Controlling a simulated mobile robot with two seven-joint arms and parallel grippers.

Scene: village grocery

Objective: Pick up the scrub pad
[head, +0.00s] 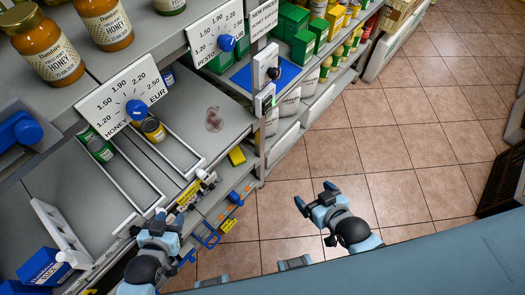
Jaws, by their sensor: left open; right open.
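A small yellow block (237,156), which looks like the scrub pad, lies near the front right corner of the grey shelf; I cannot make out its texture. A brownish smear (214,120) marks the shelf surface behind it. My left gripper (158,222) is open in front of the shelf edge, left of and nearer than the yellow block, apart from it. My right gripper (315,196) is open and empty over the tiled floor, to the right of the block.
Honey jars (104,22) stand on the upper shelf. Blue and yellow hooks (207,236) stick out below the shelf edge. The tiled floor (400,150) at right is clear.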

